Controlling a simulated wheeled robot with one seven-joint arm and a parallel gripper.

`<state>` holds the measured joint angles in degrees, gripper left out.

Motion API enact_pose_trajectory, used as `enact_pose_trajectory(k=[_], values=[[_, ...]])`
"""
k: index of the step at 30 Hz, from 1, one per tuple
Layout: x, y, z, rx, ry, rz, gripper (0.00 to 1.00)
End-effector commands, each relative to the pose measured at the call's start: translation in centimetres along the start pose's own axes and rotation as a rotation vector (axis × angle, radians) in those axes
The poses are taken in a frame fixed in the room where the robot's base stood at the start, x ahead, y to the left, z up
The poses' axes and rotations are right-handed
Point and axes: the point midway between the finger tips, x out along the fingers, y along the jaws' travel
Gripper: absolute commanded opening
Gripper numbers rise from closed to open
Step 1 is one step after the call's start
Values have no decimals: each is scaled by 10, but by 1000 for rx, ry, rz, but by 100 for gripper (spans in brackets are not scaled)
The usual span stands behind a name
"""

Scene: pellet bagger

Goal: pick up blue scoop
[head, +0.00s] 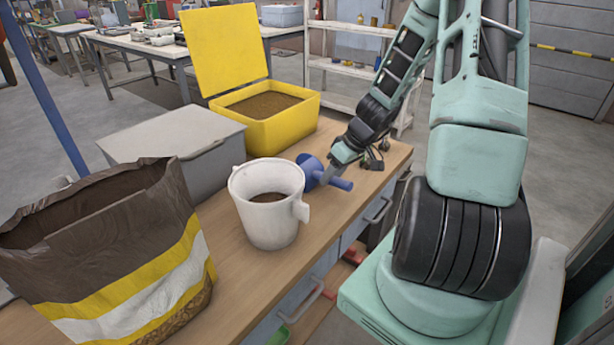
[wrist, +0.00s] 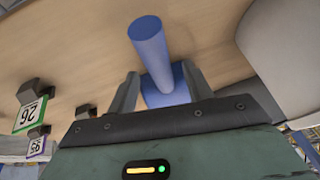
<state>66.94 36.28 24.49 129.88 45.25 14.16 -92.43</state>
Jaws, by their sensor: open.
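The blue scoop (head: 338,183) lies on the wooden workbench, just right of the white bucket, with its handle pointing right and its bowl toward the bucket. In the wrist view the scoop's round handle (wrist: 149,42) rises between the two fingers, with the flat blue part of the scoop behind it. My gripper (head: 334,170) is down at the scoop in the head view and covers part of it. In the wrist view my gripper (wrist: 158,92) is open, with one finger on each side of the scoop; I cannot tell whether either finger touches it.
A white bucket (head: 268,222) with brown pellets stands close left of the scoop. A yellow bin (head: 262,131) with its lid up, a grey lidded box (head: 168,141) and a large pellet bag (head: 130,250) stand on the workbench (head: 232,282). Its front strip is bare.

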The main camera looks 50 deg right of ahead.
Motion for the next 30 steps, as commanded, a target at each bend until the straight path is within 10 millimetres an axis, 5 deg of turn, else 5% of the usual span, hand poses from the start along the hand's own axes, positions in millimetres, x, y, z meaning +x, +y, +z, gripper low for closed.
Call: enact_pose_trajectory(k=[6, 14, 20, 30], values=[[24, -1, 0, 0, 0, -1, 50], [26, -1, 0, -1, 0, 0, 50], [25, -1, 0, -1, 0, 0, 0], [23, -1, -1, -1, 1, 1, 0]])
